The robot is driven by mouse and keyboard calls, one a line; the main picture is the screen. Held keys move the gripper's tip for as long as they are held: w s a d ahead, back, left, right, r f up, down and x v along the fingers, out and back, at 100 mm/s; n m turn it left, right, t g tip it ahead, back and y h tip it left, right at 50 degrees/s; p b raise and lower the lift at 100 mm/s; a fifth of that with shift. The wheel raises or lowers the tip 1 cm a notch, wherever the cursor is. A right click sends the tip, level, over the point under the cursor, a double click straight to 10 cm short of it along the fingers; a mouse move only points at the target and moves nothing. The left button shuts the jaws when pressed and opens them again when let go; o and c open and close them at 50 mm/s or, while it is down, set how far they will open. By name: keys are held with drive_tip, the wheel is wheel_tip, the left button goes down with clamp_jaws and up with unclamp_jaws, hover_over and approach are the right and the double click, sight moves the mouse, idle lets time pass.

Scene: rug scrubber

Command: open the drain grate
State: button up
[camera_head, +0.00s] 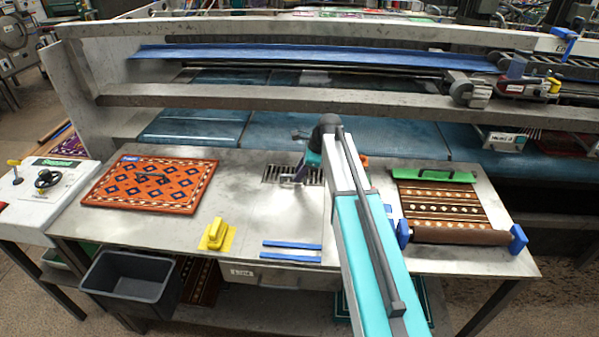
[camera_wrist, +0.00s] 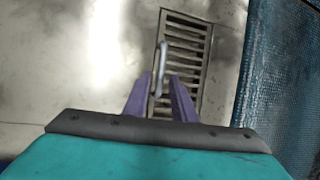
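The drain grate (camera_wrist: 188,60) is a slotted metal panel set in the steel table top. It also shows in the head view (camera_head: 273,172), partly hidden behind my arm. A thin, light metal handle (camera_wrist: 162,58) stands along one side of the grate. My gripper (camera_wrist: 161,78) is over the grate, with its two purple fingers spread apart. The lower part of the handle shows in the gap between the fingers; I cannot tell whether either finger touches it. In the head view my gripper (camera_head: 297,176) is low over the grate. The grate looks flat in its opening.
An orange patterned rug (camera_head: 150,184) lies on the left of the table. A yellow brush (camera_head: 215,233) and blue strips (camera_head: 291,248) lie near the front. A brown rug roll (camera_head: 460,237) and green tool (camera_head: 434,175) are on the right. A steel frame (camera_head: 300,95) stands behind.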

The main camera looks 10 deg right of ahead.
clamp_jaws()
drive_tip(key=shift+w+r, duration=0.1)
drive_tip(key=shift+r, duration=0.05)
